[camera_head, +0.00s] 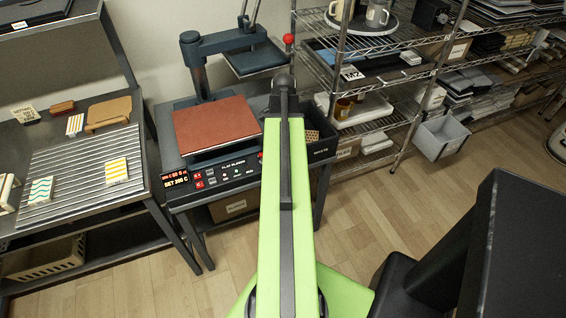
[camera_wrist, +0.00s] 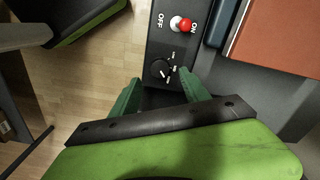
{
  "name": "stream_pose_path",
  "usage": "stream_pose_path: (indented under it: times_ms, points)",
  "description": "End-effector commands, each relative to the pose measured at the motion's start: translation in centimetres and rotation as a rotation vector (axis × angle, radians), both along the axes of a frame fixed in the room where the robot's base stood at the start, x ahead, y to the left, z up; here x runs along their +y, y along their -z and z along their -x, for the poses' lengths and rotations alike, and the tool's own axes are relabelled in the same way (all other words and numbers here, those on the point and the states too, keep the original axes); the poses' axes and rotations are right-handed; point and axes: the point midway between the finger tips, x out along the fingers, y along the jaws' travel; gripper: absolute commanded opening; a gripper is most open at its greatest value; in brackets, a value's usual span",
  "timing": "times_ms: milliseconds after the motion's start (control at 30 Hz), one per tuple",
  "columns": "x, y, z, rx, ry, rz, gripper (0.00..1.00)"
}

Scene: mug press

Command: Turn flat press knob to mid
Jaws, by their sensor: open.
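The flat press stands on a dark bench, with a red-brown pad (camera_head: 213,122) and a black control panel (camera_head: 222,177) in the head view. In the wrist view its small round black knob (camera_wrist: 161,69) sits on the panel, with white marks around it. Where its pointer is set is too small to tell for certain. My gripper (camera_wrist: 159,77) is open, its two green fingertips apart on either side of the knob's near side. I cannot tell whether they touch it. In the head view my arm hides the knob and my gripper.
A red-tipped switch (camera_wrist: 184,25) between OFF and ON lies just beyond the knob. The pad's edge (camera_wrist: 275,38) is at the right. A black bin (camera_head: 322,148) stands beside the panel. A ribbed work table (camera_head: 80,165) is left, wire shelves (camera_head: 400,110) right.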

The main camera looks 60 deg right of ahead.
Motion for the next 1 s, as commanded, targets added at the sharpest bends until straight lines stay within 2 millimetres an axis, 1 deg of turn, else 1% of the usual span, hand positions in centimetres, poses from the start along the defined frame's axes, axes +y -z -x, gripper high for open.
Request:
stream_pose_path:
  times_ms: [33, 100, 200, 333, 567, 600, 1000]
  points:
    - [0.0, 2.2, 0.0, 0.000, 0.000, 0.000, 0.54]
    - [0.0, 3.6, 0.0, 0.000, 0.000, 0.000, 0.54]
    - [0.0, 5.2, 0.0, 0.000, -0.001, 0.000, 0.54]
    - [0.0, 5.9, 0.0, 0.000, -0.001, 0.000, 0.54]
    - [0.0, 5.7, -0.1, 0.000, -0.001, 0.000, 0.54]
    - [0.0, 5.7, -0.1, 0.000, -0.001, 0.000, 0.53]
    - [0.1, 5.7, -0.1, 0.000, -0.002, 0.000, 0.00]
